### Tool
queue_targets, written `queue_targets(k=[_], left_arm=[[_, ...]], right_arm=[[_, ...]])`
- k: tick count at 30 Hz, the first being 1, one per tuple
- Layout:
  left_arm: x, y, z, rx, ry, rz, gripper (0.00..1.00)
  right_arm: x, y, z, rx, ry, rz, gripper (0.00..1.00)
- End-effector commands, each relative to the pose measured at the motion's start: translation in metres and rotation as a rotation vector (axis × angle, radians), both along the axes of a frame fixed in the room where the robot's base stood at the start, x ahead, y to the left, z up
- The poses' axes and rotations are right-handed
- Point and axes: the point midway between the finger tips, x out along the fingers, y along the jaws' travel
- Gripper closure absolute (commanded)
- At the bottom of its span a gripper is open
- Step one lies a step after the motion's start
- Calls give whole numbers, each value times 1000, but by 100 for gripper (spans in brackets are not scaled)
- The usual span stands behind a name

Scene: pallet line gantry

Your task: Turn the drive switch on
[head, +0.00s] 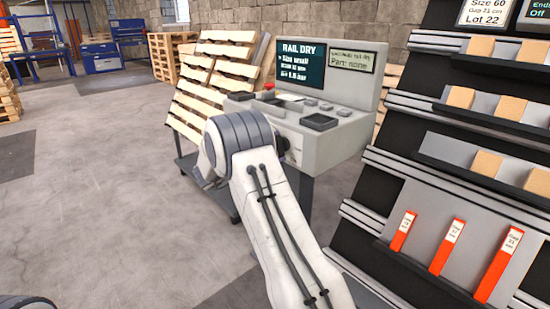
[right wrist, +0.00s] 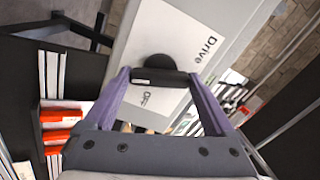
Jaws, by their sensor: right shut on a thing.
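The drive switch (right wrist: 158,64) is a black rotary knob with a bar handle on a pale plate (right wrist: 178,32) marked "Drive" and "OFF", seen in the right wrist view. My right gripper (right wrist: 160,78) has its two purple fingers on either side of the handle and is shut on it. The OFF mark shows just below the handle; any other mark is hidden. In the head view the switch side of the grey console (head: 345,143) is largely covered by my right wrist. My left gripper is not in view.
The console carries a screen reading "RAIL DRY" (head: 300,65) and a red button (head: 269,86). A sloped rack (head: 400,190) with wooden blocks and orange-red pieces stands close on the right. Pallets (head: 215,80) lean behind the console. The floor on the left is open.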

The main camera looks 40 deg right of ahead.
Motion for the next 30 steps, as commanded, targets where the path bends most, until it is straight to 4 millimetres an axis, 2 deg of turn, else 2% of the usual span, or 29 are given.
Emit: queue_targets(k=[1,3,12,18,30], left_arm=[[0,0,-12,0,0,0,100],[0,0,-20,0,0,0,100],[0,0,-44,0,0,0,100],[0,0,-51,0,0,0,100],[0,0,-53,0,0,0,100]], right_arm=[[-1,1,-6,4,-43,-1,66],[-1,1,-6,8,-100,-1,66],[-1,1,-4,24,-285,-2,66],[0,1,-3,30,-348,-2,66],[0,1,-2,33,-378,-2,66]])
